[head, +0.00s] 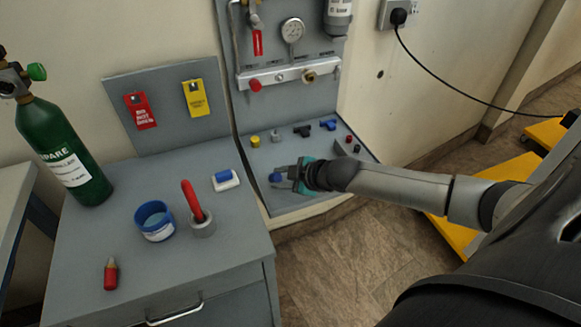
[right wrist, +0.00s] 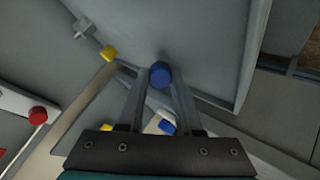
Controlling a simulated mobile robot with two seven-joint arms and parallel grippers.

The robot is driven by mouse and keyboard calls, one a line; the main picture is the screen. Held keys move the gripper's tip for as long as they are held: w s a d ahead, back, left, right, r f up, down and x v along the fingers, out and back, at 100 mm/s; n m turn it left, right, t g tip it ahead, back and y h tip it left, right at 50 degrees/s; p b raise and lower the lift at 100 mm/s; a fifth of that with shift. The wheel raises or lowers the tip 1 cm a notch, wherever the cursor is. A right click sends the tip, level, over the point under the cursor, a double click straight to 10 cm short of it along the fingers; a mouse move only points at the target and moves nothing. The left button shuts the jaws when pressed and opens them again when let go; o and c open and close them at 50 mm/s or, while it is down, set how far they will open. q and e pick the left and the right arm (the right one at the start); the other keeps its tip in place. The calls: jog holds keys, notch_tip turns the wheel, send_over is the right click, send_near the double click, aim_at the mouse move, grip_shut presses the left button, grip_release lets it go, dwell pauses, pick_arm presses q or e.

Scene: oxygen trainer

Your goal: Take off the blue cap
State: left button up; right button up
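The fingers stand apart, one on each side of the cap. My left gripper is not in view.
Yellow (head: 255,141) and black (head: 302,130) fittings and a blue one (head: 328,125) sit farther back on the panel. A white block with a blue top (head: 226,180), a blue tub (head: 155,221) and a green cylinder (head: 62,150) stand to the left.

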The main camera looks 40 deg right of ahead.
jog(key=shift+o, duration=0.4)
jog(key=shift+s+a+f+g, duration=0.15)
jog(key=shift+s+f, duration=0.15)
jog(key=shift+f, duration=0.25)
jog(key=shift+s+f+g, duration=0.15)
jog(key=shift+s+f, duration=0.15)
jog(key=shift+f, duration=0.25)
jog(key=shift+s+d+r+p, duration=0.3)
jog(key=shift+s+r+p, duration=0.3)
jog(key=shift+r+p, duration=0.3)
jog(key=p+v, duration=0.2)
jog(key=v, duration=0.4)
jog(key=shift+r, duration=0.3)
pick_arm(q)
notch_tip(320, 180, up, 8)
jog(key=p, duration=0.4)
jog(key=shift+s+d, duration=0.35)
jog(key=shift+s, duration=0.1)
pick_arm(e)
jog(key=v, duration=0.7)
jog(key=shift+r, duration=0.25)
